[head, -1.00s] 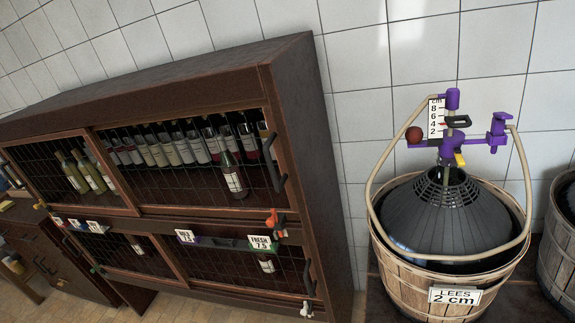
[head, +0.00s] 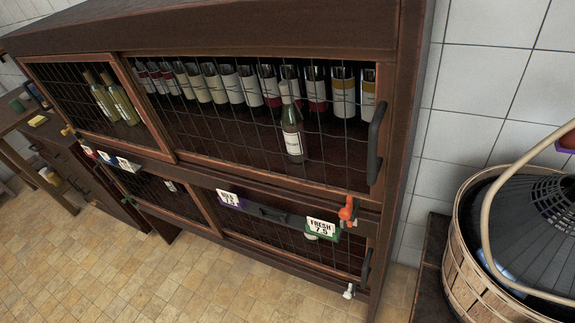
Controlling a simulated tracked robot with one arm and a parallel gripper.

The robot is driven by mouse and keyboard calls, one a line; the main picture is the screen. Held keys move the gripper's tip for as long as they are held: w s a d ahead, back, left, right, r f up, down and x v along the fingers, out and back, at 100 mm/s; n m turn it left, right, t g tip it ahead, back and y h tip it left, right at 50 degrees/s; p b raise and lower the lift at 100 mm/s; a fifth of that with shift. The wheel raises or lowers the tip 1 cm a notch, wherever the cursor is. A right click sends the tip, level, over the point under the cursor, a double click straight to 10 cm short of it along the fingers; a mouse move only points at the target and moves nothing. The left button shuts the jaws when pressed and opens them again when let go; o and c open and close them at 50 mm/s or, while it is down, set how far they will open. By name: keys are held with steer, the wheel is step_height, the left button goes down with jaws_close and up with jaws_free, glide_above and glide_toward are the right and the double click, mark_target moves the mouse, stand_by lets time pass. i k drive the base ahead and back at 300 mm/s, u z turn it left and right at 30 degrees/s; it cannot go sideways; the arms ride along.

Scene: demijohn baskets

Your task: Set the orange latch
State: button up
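The orange latch (head: 347,209) is a small orange piece on the right part of the rail between the upper and lower doors of a dark wooden cabinet (head: 250,30). It sits just right of the green "FRESH 7.5" label (head: 322,228) and below the upper door's dark handle (head: 376,142). Its exact setting is too small to tell. My gripper is not in view.
Wine bottles (head: 292,130) stand behind the upper wire-mesh door. A white latch (head: 349,291) is at the lower right. A basketed demijohn (head: 480,285) stands at the right. Tiled floor (head: 130,265) lies open in front of the cabinet.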

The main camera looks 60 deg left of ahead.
mark_target(345, 214)
steer(key=u, duration=0.7)
steer(key=k, duration=0.85)
steer(key=u, duration=0.15)
steer(key=i, duration=0.85)
steer(key=z, duration=0.15)
